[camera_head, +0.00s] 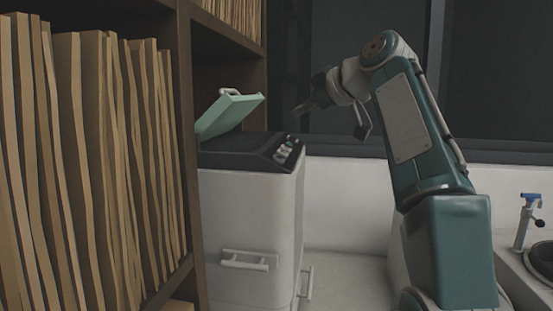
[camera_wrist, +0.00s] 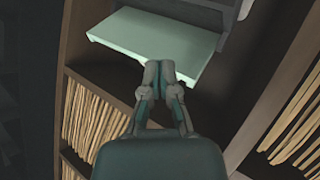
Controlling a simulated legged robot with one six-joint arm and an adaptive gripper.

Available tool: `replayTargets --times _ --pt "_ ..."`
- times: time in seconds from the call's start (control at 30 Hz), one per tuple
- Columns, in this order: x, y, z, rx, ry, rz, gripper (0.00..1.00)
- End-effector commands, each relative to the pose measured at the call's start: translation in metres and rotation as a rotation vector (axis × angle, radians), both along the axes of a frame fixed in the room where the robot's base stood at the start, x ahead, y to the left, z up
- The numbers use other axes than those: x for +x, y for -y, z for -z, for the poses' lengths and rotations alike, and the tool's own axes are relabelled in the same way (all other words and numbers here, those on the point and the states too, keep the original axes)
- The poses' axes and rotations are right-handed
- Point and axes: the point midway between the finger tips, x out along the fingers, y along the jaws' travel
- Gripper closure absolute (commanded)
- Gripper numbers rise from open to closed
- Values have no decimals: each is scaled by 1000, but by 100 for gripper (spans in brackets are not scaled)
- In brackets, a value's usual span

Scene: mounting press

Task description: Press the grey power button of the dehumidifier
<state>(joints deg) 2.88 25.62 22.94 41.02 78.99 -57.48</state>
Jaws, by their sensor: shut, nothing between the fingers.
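The dehumidifier, a white cabinet with a dark top (camera_head: 250,215), stands beside the shelf in the head view. Its control panel (camera_head: 285,150) slopes at the right end of the top and carries several small light and greenish buttons. I cannot tell which one is the grey power button. A pale green flap (camera_head: 228,114) is tilted up on the top; a pale green panel, likely the same flap, shows in the wrist view (camera_wrist: 150,48). My gripper (camera_head: 299,111) is above the control panel, apart from it. Its fingertips are together and empty in the wrist view (camera_wrist: 159,68).
A dark wooden shelf (camera_head: 188,120) full of tan folders (camera_head: 95,150) stands close on the left. A white wall (camera_head: 345,200) and dark windows are behind. A blue-handled tap (camera_head: 525,220) and basin are at the right. Open air lies around my gripper.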

Motion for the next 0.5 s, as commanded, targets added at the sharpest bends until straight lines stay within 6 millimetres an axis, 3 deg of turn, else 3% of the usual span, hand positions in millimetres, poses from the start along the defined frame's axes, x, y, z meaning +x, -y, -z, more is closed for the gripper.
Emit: replayTargets --times 0.5 --pt "2 -13 31 -1 -3 2 100"
